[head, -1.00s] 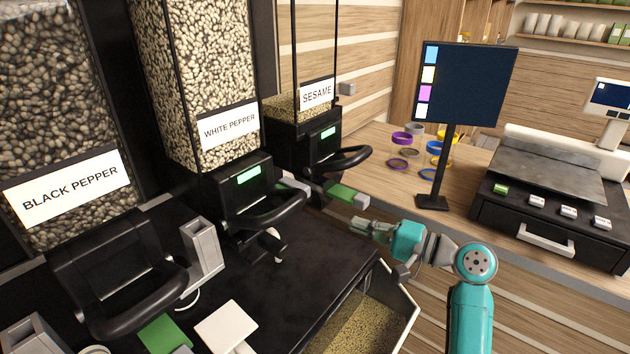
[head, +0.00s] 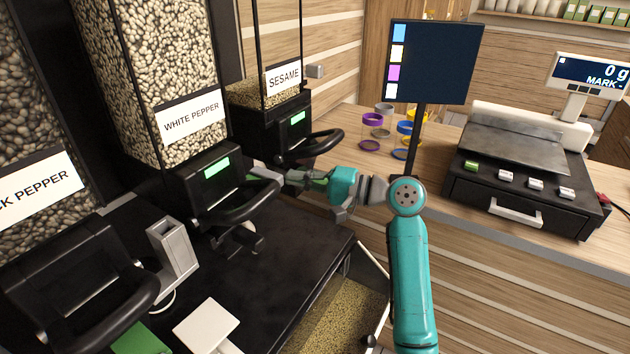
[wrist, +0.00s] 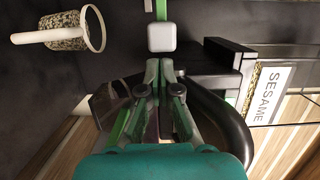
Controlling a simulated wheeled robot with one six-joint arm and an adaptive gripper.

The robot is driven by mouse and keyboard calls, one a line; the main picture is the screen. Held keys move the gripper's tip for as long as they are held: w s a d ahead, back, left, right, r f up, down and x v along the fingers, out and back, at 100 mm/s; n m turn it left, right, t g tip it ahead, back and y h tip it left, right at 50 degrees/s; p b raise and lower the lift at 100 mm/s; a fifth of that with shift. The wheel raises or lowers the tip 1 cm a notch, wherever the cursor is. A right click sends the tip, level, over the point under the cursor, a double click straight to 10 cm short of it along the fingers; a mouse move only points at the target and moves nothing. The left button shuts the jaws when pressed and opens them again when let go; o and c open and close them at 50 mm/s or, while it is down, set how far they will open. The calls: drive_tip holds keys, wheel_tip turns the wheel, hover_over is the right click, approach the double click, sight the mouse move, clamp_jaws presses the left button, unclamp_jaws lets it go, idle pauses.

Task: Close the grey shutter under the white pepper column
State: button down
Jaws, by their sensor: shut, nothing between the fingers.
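The white pepper column (head: 160,85) stands at centre left in the head view, filled with pale grains. Its shutter's pale grey end (head: 259,174) sticks out on the right side of the dispenser. In the wrist view the square shutter end (wrist: 161,37) lies straight ahead, with a green strip running behind it. My gripper (head: 285,178) is shut and empty, pointing left at that end from between the white pepper and sesame dispensers. In the wrist view its fingertips (wrist: 165,66) are close to the end. I cannot tell whether they touch.
The sesame dispenser (head: 265,130) and its curved black handle (head: 315,150) are close beside my gripper. A white-rimmed scoop (wrist: 65,38) shows upper left in the wrist view. A monitor (head: 432,62) and a scale (head: 520,160) stand right. The black counter (head: 270,260) has bare room.

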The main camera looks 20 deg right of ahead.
drive_tip(key=shift+w+a, duration=0.3)
drive_tip(key=shift+a, duration=0.1)
drive_tip(key=s+a, duration=0.2)
drive_tip(key=a, duration=0.1)
drive_tip(key=shift+s+a, duration=0.15)
drive_tip(key=shift+s, duration=0.15)
